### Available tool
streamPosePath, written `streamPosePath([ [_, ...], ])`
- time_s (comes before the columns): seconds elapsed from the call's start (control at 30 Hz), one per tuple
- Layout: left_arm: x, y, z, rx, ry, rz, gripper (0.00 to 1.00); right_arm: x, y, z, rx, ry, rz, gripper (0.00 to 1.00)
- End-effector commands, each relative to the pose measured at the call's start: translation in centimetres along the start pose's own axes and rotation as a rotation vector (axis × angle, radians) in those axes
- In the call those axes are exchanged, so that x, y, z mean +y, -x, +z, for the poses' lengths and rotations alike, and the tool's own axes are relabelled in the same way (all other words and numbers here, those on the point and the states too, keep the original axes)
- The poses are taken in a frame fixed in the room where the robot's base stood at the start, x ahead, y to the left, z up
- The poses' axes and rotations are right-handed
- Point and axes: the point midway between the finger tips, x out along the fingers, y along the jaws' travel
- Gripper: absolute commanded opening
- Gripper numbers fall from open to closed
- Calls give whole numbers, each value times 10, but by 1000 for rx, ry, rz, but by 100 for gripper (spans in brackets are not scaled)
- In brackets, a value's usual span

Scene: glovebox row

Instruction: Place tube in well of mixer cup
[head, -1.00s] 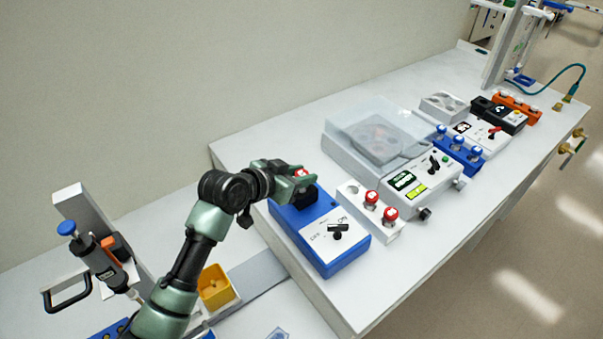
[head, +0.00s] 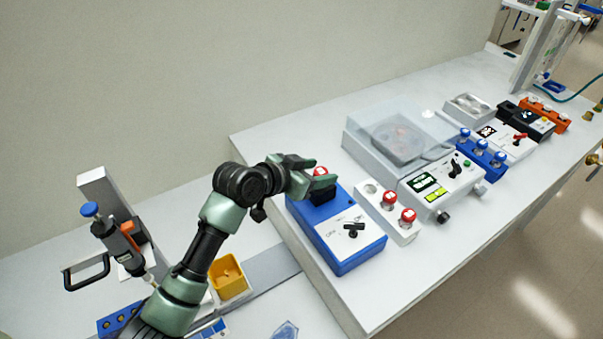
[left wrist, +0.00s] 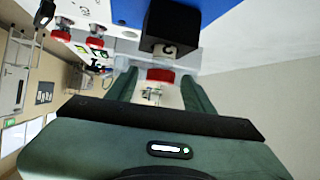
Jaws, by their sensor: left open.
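The mixer is a blue box (head: 345,250) with a white front panel and a black knob. Its black cup (head: 322,194) stands at the back end and shows in the left wrist view (left wrist: 172,30). A red-capped tube (head: 320,170) appears to stand upright in this cup; its lower part is hidden. Its red cap also shows in the left wrist view (left wrist: 160,75), between the fingers. My left gripper (head: 313,174) is open around the cap, with gaps at the sides in the wrist view. My right gripper is not in view.
A white rack (head: 385,212) with two red-capped tubes and an empty well stands right of the mixer. Behind it is a centrifuge (head: 400,140) with a clear lid. A blue rack (head: 480,153) stands farther right. A yellow bin (head: 228,278) and a pipette (head: 118,240) are at left.

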Motion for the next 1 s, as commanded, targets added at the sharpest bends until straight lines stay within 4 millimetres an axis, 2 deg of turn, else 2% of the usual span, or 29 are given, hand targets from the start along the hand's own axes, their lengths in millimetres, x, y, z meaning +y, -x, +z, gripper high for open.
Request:
streamPosePath([
  [0.3, -1, 67, 2, 1, -4, -3, 52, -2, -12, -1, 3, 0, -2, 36],
  [0.5, 0, 98, 2, -1, -2, -2, 52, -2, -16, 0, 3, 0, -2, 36],
  [0.67, 0, 108, 1, -1, 0, 0, 52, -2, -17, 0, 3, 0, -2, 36],
  [1.0, 0, 108, 0, -1, 0, 0, 52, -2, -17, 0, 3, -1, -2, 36],
])
